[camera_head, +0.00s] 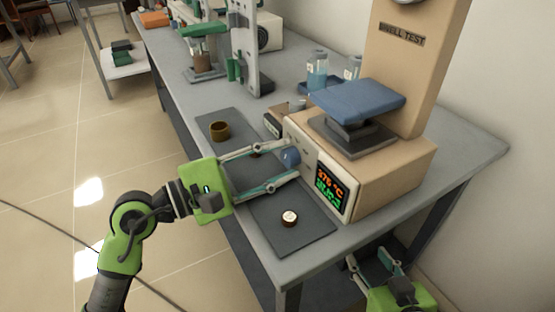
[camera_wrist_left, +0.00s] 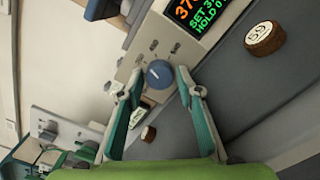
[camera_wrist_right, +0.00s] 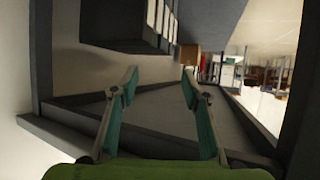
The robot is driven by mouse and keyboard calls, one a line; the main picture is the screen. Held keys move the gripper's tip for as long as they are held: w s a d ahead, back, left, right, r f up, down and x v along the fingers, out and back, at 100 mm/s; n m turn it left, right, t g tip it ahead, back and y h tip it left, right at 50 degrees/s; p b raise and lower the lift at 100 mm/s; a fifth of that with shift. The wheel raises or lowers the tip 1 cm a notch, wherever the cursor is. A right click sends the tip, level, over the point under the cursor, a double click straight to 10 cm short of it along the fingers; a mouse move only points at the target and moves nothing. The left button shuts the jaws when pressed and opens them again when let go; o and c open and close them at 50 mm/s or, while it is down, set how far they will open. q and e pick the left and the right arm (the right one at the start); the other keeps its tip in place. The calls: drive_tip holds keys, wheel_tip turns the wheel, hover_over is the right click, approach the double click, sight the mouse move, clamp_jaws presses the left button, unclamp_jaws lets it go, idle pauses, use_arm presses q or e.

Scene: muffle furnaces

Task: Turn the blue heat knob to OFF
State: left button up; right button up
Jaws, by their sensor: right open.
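The blue heat knob (camera_head: 290,157) is on the front of a beige furnace control unit (camera_head: 384,190), left of its lit display (camera_head: 330,187). The knob also shows in the left wrist view (camera_wrist_left: 159,74), just beyond and between the fingertips. My left gripper (camera_head: 286,158) is open, with one finger on each side of the knob; I cannot tell whether either finger touches it. It also shows in the left wrist view (camera_wrist_left: 154,85). My right gripper (camera_head: 372,262) is open and empty, low beside the table's right end. It also shows in the right wrist view (camera_wrist_right: 160,82).

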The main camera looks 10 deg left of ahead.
use_arm(q)
drive_tip(key=c, duration=0.8)
drive_tip(key=shift+c, duration=0.2)
use_arm(e)
drive_tip(key=shift+f, duration=0.1)
use_arm(q)
drive_tip(key=shift+r+n+p, duration=0.1)
drive_tip(key=shift+n+p, duration=0.9)
drive_tip(key=shift+n, duration=0.2)
drive_tip(key=n+p, duration=0.2)
drive_tip(key=shift+n, duration=0.3)
drive_tip(key=shift+n+p, duration=0.8)
drive_tip(key=shift+n, duration=0.1)
use_arm(e)
drive_tip(key=s+d+f+g+h, duration=0.1)
drive_tip(key=s+d+f+g, duration=0.1)
drive_tip(key=s, duration=0.6)
drive_tip(key=s+d+f+g+h, duration=0.1)
drive_tip(key=s+d+f+g, duration=0.2)
drive_tip(key=s+f+g, duration=0.2)
drive_tip(key=shift+s+d+f+g, duration=0.2)
drive_tip(key=shift+s+g, duration=0.8)
drive_tip(key=shift+s, duration=0.4)
drive_tip(key=shift+x, duration=0.75)
